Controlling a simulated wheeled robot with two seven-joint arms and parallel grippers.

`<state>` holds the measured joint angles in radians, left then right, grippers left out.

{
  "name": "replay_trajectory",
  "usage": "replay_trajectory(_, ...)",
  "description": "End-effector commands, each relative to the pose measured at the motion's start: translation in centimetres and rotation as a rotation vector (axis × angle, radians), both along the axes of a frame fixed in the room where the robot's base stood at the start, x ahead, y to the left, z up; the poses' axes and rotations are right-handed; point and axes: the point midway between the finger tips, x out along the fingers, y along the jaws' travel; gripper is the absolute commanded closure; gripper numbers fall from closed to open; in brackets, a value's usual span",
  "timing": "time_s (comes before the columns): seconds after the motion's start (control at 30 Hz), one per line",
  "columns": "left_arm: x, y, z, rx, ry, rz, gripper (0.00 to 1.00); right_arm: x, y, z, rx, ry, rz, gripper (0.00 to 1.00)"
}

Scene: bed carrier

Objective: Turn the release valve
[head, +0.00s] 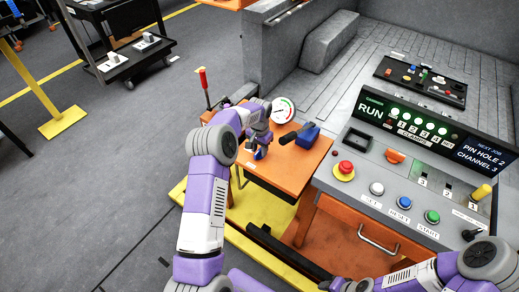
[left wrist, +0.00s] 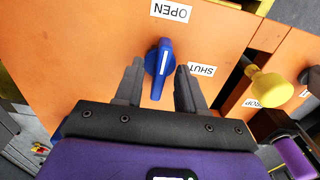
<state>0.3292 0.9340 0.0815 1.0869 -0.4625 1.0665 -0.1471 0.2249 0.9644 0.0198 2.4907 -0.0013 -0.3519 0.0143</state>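The release valve is a blue lever (left wrist: 159,68) with a white stripe, mounted on an orange panel (left wrist: 90,55). In the left wrist view it lies nearly upright in the picture, with an OPEN label (left wrist: 171,11) above it and a SHUT label (left wrist: 201,70) to its right. My left gripper (left wrist: 159,75) is open, one finger on each side of the lever, with small gaps visible; contact is not clear. In the head view the lever (head: 261,153) is partly hidden by my left gripper (head: 257,145). My right gripper (head: 340,286) is at the bottom edge, its fingers unclear.
A yellow knob (left wrist: 268,84) sticks out right of the lever. A pressure gauge (head: 283,110) and a blue-and-black object (head: 300,135) are on the orange box (head: 285,175). A control console (head: 400,180) with buttons stands to the right. A red-topped lever (head: 203,80) stands behind.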

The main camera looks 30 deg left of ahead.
Motion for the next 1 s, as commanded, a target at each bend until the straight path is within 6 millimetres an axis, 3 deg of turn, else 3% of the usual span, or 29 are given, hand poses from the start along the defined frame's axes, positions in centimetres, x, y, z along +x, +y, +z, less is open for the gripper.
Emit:
replay_trajectory(0.03, 0.0, 0.0, 0.0, 0.0, 0.0, 0.0, 0.62, 0.0, 0.0, 0.0, 0.0, 0.0, 0.0, 0.57)
replay_trajectory(0.3, 0.0, 0.0, 0.0, 0.0, 0.0, 0.0, 1.0, 0.0, 0.0, 0.0, 0.0, 0.0, 0.0, 0.57)
replay_trajectory(0.67, 0.0, 0.0, 0.1, 0.0, 0.001, 0.029, 1.0, 0.0, 0.0, 0.2, 0.0, 0.0, 0.0, 0.57)
replay_trajectory(1.0, 0.0, 0.0, 0.2, 0.0, 0.001, 0.234, 1.0, 0.0, 0.0, 1.2, 0.0, 0.0, 0.0, 0.57)
